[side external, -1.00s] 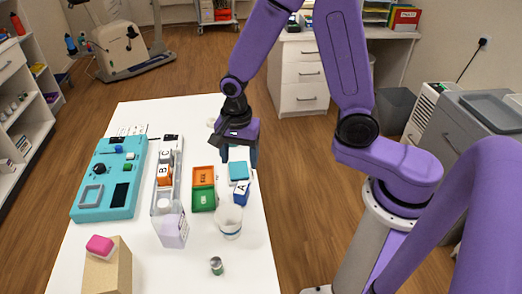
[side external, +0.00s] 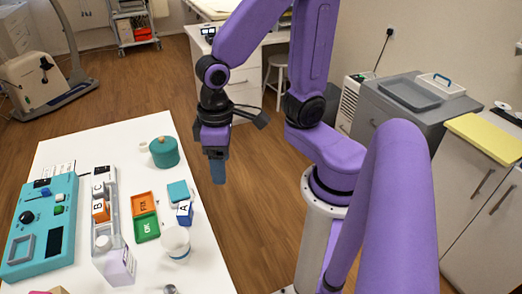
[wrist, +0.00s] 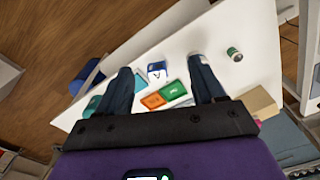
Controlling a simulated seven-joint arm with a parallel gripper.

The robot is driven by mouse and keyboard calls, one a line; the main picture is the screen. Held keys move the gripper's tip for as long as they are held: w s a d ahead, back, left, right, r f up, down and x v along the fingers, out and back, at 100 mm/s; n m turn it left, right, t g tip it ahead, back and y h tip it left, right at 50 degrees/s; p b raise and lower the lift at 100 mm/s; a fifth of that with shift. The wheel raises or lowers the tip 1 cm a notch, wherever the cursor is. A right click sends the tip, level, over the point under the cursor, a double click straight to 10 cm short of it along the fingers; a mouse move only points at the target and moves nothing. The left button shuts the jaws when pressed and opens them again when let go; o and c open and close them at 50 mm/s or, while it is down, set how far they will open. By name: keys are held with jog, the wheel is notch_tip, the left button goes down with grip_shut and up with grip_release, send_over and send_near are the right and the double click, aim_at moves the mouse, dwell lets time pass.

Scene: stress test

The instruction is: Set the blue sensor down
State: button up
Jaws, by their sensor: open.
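I cannot tell for sure which object is the blue sensor. A blue-and-white block marked A (side external: 185,214) stands on the white table (side external: 205,275); it also shows in the wrist view (wrist: 157,70). A flat teal block (side external: 178,191) sits just behind it; in the wrist view it is partly hidden by the left finger. My gripper (side external: 218,178) hangs raised near the table's right edge, with dark blue fingers seen edge-on. In the wrist view my gripper (wrist: 161,88) has its fingers wide apart, with nothing held between them.
Orange FIX (side external: 142,205) and green OK (side external: 146,228) trays lie left of the blocks. A white cup (side external: 175,244) stands in front, a teal lidded pot (side external: 165,152) behind. A grey rail with letter blocks (side external: 112,230) and a teal panel (side external: 40,228) fill the left side.

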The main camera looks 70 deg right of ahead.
jog(key=s+d+r+n, duration=0.2)
jog(key=s+d+n, duration=0.1)
jog(key=s+n, duration=0.5)
jog(key=shift+r, duration=0.35)
